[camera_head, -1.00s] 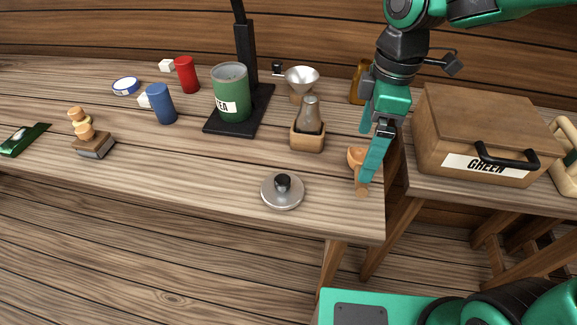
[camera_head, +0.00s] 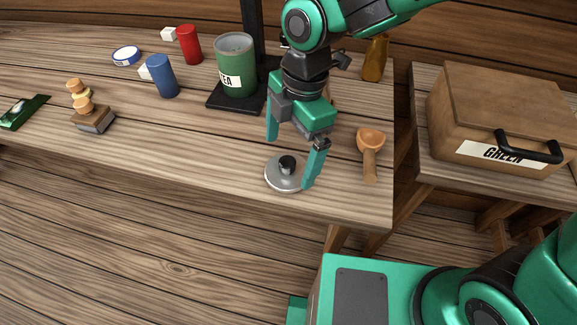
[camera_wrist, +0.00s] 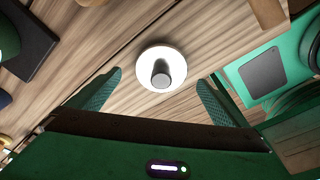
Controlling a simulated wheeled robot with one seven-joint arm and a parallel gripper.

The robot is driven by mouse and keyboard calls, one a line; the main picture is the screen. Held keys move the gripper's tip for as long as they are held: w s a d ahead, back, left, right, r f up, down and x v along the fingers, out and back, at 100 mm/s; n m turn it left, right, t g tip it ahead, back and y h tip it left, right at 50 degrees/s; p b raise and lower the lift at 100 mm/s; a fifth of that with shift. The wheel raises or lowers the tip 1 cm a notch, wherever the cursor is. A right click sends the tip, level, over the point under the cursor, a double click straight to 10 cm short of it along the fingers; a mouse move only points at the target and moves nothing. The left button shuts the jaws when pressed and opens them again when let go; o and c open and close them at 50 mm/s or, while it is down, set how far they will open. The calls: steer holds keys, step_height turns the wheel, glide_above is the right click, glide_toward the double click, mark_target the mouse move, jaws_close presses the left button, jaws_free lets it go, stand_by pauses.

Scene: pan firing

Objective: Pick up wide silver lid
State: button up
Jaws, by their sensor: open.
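The wide silver lid (camera_head: 287,174) lies flat on the wooden table near its front edge, with its dark knob upward. In the wrist view the lid (camera_wrist: 149,55) sits ahead of and between the fingers. My gripper (camera_head: 291,163) is open and empty, pointing down above the lid. In the head view one finger shows on each side of the knob, and the right finger overlaps the lid's right edge. In the wrist view my gripper (camera_wrist: 160,88) has its fingers wide apart, and neither clearly touches the lid.
A wooden scoop (camera_head: 370,150) lies right of the lid. The green tea canister (camera_head: 236,75) stands on a black base (camera_head: 228,103) behind left. A wooden box (camera_head: 510,105) with a black handle stands on the right table. Bare tabletop lies left of the lid.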

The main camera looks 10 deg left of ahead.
mark_target(288, 160)
steer(key=f, duration=0.4)
steer(key=shift+s+a, duration=0.2)
steer(key=shift+s, duration=0.05)
steer(key=shift+c, duration=0.3)
steer(key=c, duration=1.1)
steer(key=shift+r, duration=0.15)
